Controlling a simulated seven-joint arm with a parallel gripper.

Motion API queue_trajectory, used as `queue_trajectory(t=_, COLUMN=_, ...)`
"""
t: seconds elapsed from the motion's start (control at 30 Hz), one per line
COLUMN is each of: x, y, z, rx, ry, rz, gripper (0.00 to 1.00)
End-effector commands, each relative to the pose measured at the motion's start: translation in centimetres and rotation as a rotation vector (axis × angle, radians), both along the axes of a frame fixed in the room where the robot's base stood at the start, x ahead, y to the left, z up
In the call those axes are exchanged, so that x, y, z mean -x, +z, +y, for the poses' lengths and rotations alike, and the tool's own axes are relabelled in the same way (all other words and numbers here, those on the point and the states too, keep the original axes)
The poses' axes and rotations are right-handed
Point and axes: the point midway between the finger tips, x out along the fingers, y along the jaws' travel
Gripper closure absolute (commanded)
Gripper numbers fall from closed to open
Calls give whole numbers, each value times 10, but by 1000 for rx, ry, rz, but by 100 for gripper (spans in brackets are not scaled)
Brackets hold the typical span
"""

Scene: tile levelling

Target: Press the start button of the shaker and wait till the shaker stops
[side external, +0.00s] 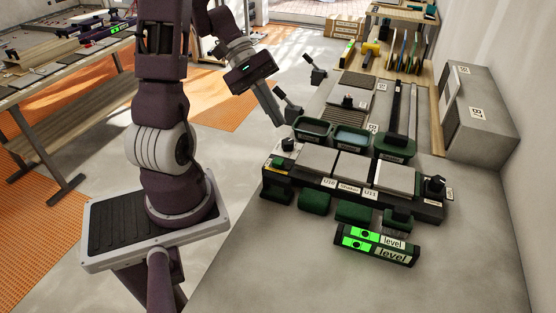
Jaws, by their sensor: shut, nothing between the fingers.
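I cannot tell for certain which is the start button. My gripper (283,121) points down and right, shut and empty, close above the shaker's left end in the picture. Its fingertips are small and I cannot tell whether they touch anything.
Two green-faced levels (376,245) lie in front of the shaker. Green trays (351,138) stand behind it, with a dark slotted plate (349,97) farther back. A grey box (480,112) stands at the right. The front of the grey table (290,260) is clear.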

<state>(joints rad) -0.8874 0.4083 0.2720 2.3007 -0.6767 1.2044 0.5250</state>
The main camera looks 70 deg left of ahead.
Motion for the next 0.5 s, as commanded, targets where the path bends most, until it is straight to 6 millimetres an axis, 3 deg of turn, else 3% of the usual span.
queue_trajectory(t=0.5, x=0, y=-68, z=-1, rx=3, ry=-2, rz=2, gripper=100)
